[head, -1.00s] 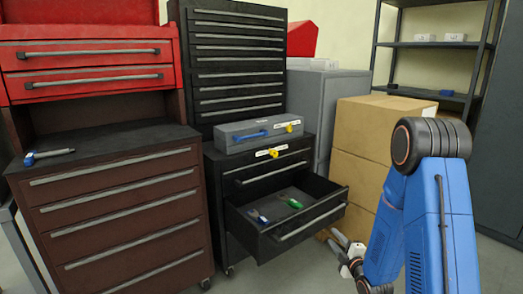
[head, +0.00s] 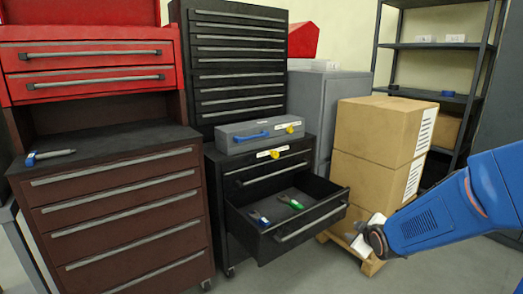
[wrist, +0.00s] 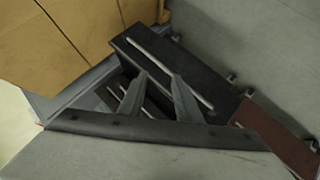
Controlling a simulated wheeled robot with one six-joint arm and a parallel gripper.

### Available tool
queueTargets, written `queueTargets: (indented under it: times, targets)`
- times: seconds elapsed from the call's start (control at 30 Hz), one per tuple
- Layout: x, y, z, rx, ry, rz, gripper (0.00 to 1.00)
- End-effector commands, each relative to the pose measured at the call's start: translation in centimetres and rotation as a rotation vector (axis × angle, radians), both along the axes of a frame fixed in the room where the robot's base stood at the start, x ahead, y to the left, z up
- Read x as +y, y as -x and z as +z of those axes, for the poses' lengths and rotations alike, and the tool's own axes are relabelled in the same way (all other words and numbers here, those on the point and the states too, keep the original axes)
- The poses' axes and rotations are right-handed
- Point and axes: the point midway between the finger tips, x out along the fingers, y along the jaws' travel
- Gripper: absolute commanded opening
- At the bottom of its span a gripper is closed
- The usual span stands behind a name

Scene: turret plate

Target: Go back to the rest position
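My gripper (head: 357,240) is at the lower right in the head view, in front of the cardboard boxes and to the right of the open drawer. The blue forearm reaches in from the right edge. In the wrist view my gripper's two grey fingers (wrist: 159,77) stand apart with nothing between them. It is open and empty. The fingertips are small and partly hidden in the head view.
A black cabinet's drawer (head: 300,226) stands open with a blue-handled tool (head: 260,219) and a green-handled tool (head: 291,203) inside. A grey toolbox (head: 259,134) sits on top. Stacked boxes (head: 375,130) stand on a pallet (head: 372,267). Floor in front is clear.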

Motion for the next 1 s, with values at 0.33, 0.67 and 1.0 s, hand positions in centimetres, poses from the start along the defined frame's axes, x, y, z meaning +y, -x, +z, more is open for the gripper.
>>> queueTargets:
  times: [0.33, 0.67, 1.0]
  targets:
    - [0.1, 8.5, 4.0, 0.157, -0.174, -0.195, 0.31]
    - [1.0, 18.3, 6.5, 0.309, -0.343, -0.388, 0.31]
    - [2.3, 29.0, 7.9, 0.462, -0.491, -0.57, 0.31]
